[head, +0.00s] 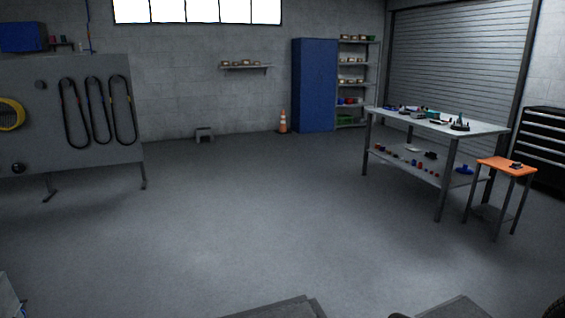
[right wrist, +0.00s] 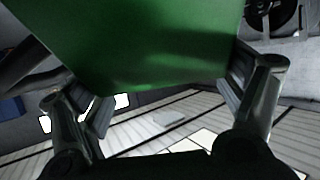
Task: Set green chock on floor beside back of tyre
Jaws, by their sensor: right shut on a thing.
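The green chock (right wrist: 150,45) fills the upper middle of the right wrist view. My right gripper (right wrist: 168,88) is shut on it, with one finger against each side. The chock's far part runs out of the top of the picture. A dark round thing (right wrist: 272,14) shows at the top right of this view; I cannot tell whether it is the tyre. A dark curved edge (head: 556,309) shows at the bottom right corner of the head view, too cut off to identify. Neither gripper shows in the head view.
In the head view, a workbench (head: 450,128) and an orange-topped stand (head: 492,164) are at the right. A grey panel (head: 105,105) with hanging belts stands at the left. An orange cone (head: 283,122) stands near the blue cabinet (head: 314,85). The middle floor is clear.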

